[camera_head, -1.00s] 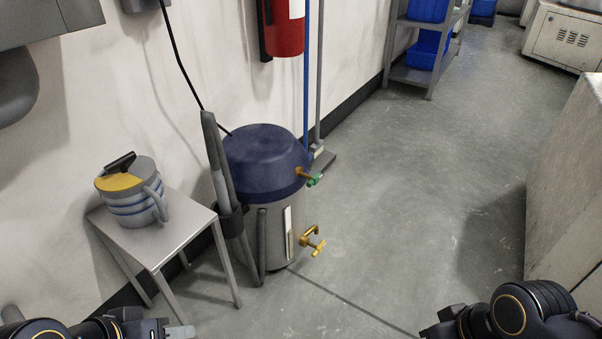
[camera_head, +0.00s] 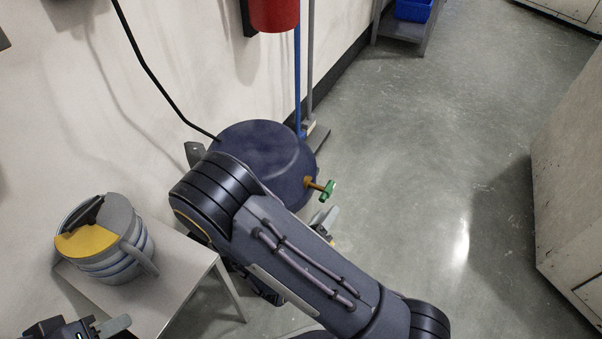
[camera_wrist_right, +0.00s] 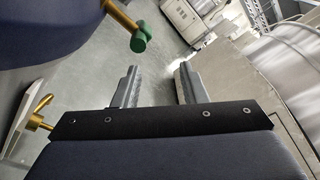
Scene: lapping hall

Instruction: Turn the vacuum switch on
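The vacuum (camera_head: 262,150) is a drum with a dark blue lid, standing on the floor by the wall. A brass lever with a green handle (camera_head: 327,191) sticks out from its lid; the handle also shows at the top of the right wrist view (camera_wrist_right: 138,43). A lower brass tap (camera_wrist_right: 40,118) shows at the left there. Which one is the switch is not marked. My right gripper (camera_wrist_right: 157,72) is open and empty, its fingers below the green handle and apart from it. My right arm hides the drum's body in the head view. My left gripper (camera_head: 116,326) is partly cut off at the bottom left.
A jug with a yellow top (camera_head: 108,240) stands on a small grey table (camera_head: 175,275) left of the vacuum. A black cable (camera_head: 150,72) runs along the wall to the vacuum. A red cylinder (camera_head: 274,14) hangs above. The floor to the right is clear up to a pale cabinet (camera_head: 570,190).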

